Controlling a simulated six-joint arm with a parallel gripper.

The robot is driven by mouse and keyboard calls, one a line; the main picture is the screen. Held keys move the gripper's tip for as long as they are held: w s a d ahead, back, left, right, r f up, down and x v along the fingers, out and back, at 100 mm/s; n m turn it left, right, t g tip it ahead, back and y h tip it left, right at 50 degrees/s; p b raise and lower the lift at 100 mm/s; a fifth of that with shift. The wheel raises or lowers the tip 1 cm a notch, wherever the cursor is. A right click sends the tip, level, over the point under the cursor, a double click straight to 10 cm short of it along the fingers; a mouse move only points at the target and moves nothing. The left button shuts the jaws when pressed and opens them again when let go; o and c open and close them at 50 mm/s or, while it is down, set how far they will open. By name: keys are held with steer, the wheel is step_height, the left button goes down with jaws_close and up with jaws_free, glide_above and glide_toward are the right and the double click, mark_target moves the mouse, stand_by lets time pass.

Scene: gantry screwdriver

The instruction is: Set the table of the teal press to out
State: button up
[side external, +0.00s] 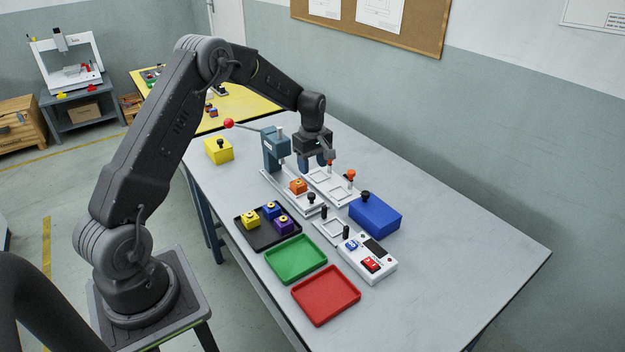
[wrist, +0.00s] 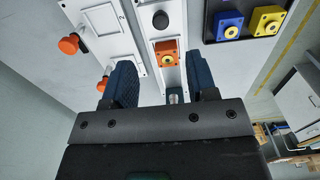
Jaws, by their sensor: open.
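The teal press (side external: 274,150) stands on the grey worktable, with a lever ending in a red ball (side external: 228,123) at its left. A pale rail runs from its foot toward the front. My gripper (side external: 315,163) is open and empty, above and just right of the press. In the wrist view my gripper (wrist: 161,68) has the orange block (wrist: 167,52) beyond its fingertips.
A second pale fixture with orange knobs (side external: 350,174) lies right of the rail. A blue box (side external: 375,214), a control box (side external: 368,258), a black tray (side external: 250,239) with blocks, a green tray (side external: 296,258) and a red tray (side external: 326,294) stand in front. The table's right side is clear.

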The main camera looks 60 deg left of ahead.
steer(key=shift+r, duration=1.65)
steer(key=s+d+r+m+t, duration=0.2)
steer(key=s+d+r+m, duration=0.35)
steer(key=d+r, duration=0.2)
steer(key=s+d+r+m+t, duration=0.1)
steer(key=s+d+r+m, duration=0.3)
steer(key=s+d+r, duration=0.4)
steer(key=s+d+r+m+t, duration=0.1)
steer(key=s+d+m, duration=0.2)
steer(key=s, duration=0.4)
steer(key=s+d+r+m+t, duration=0.1)
steer(key=s+d+m, duration=0.2)
steer(key=s+m, duration=0.2)
steer(key=s, duration=0.3)
steer(key=shift+d+t, duration=0.3)
steer(key=shift+d, duration=0.05)
